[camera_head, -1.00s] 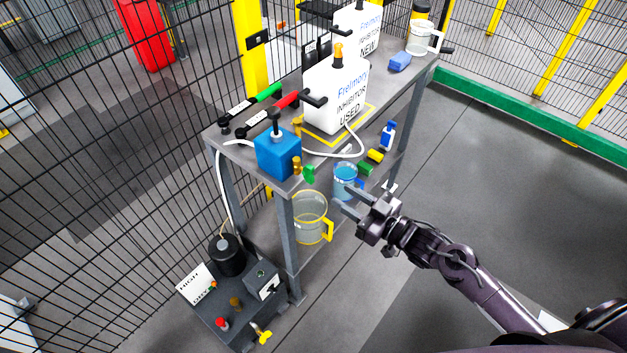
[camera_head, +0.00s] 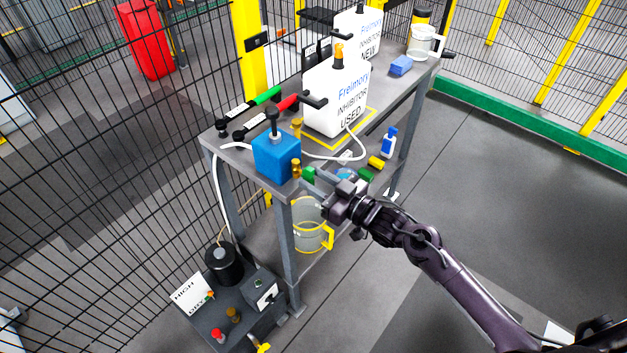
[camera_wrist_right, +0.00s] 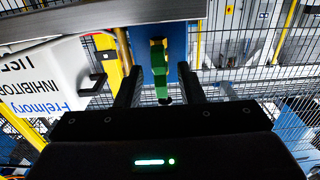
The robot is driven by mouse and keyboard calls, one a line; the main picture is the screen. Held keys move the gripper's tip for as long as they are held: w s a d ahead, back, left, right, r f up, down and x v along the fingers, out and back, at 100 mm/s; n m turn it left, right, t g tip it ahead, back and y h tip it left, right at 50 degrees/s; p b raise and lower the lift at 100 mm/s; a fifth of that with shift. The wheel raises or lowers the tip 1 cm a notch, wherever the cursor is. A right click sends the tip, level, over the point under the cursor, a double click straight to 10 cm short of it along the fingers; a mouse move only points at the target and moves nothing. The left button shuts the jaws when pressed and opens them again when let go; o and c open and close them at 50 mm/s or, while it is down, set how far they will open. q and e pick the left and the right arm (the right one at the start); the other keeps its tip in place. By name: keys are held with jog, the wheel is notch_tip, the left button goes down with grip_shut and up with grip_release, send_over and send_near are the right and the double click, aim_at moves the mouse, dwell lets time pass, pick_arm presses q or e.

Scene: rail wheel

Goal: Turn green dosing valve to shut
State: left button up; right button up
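The green dosing valve (camera_head: 309,174) sits at the front of the blue tank (camera_head: 276,157), beside brass fittings (camera_head: 296,168). My right gripper (camera_head: 317,182) is open, with its fingers pointing at the valve. In the right wrist view the green valve (camera_wrist_right: 161,76) shows between the two spread fingers of the right gripper (camera_wrist_right: 160,84), with the blue tank (camera_wrist_right: 175,45) behind it. I see no clear contact between fingers and valve. The exact handle angle is hard to tell. My left gripper is not in view.
White inhibitor containers (camera_head: 334,100) stand on the grey bench (camera_head: 228,154). A clear jug (camera_head: 308,225) stands below, near a pump unit (camera_head: 240,300). Floor at the right is free.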

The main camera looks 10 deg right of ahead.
grip_shut()
jog(key=shift+r+m+p, duration=0.15)
jog(key=shift+m+p, duration=0.65)
jog(key=shift+p, duration=0.05)
jog(key=m+p, duration=0.1)
jog(key=m, duration=0.1)
jog(key=shift+m+p, duration=0.3)
jog(key=shift+p, duration=0.1)
jog(key=shift+f, duration=0.2)
jog(key=shift+r+m, duration=0.1)
jog(key=shift+m, duration=0.2)
